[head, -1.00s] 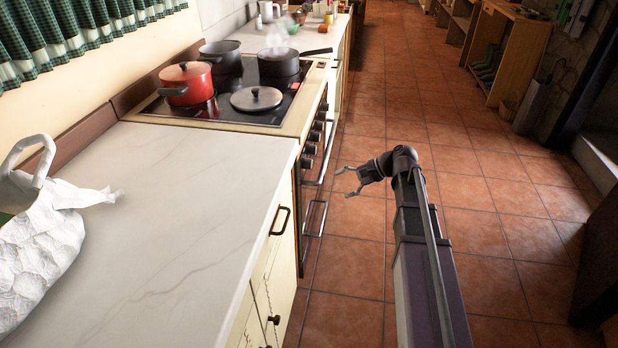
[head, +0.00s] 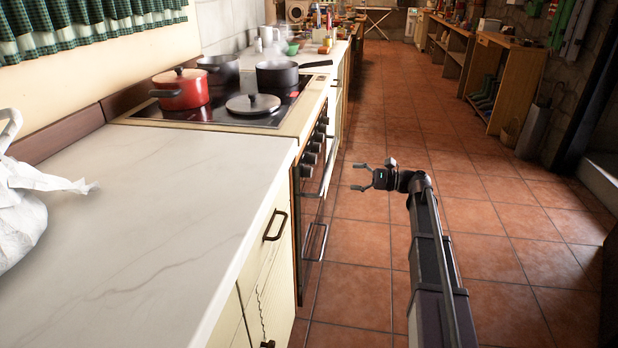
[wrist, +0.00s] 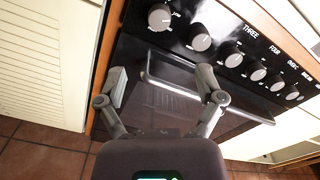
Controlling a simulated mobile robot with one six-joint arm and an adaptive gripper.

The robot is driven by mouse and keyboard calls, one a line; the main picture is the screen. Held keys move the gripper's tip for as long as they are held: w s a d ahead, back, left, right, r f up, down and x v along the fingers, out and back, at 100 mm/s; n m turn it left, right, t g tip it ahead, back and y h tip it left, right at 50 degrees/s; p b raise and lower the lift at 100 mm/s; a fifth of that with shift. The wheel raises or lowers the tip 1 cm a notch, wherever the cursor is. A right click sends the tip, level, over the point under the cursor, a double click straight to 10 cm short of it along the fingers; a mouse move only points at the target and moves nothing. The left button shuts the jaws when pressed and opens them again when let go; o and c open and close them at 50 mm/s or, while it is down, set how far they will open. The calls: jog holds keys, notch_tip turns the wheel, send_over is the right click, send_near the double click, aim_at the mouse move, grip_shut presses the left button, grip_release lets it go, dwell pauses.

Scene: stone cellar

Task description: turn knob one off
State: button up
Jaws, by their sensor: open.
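THREE and FOUR are readable farther along the row. In the head view, the nearest stove knob (head: 307,158) is left of my gripper. My gripper (head: 357,176) is open and empty over the floor, apart from the stove. Its spread fingers (wrist: 162,82) also show in the wrist view, pointing toward the stove front below the knobs.
An oven handle (wrist: 185,75) crosses the stove front below the knobs. On the hob (head: 190,118) are a red pot (head: 181,91), dark pans (head: 280,75) and a loose lid (head: 253,104). The white counter (head: 150,210) is nearer; tiled floor right is clear.

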aim_at(310, 171)
jog(key=shift+a, duration=0.15)
jog(key=w+a, duration=0.1)
jog(key=a, duration=0.8)
jog(key=w+a, duration=0.1)
jog(key=a, duration=0.3)
jog(key=shift+w+a, duration=0.15)
jog(key=shift+w, duration=0.15)
jog(key=c, duration=1.2)
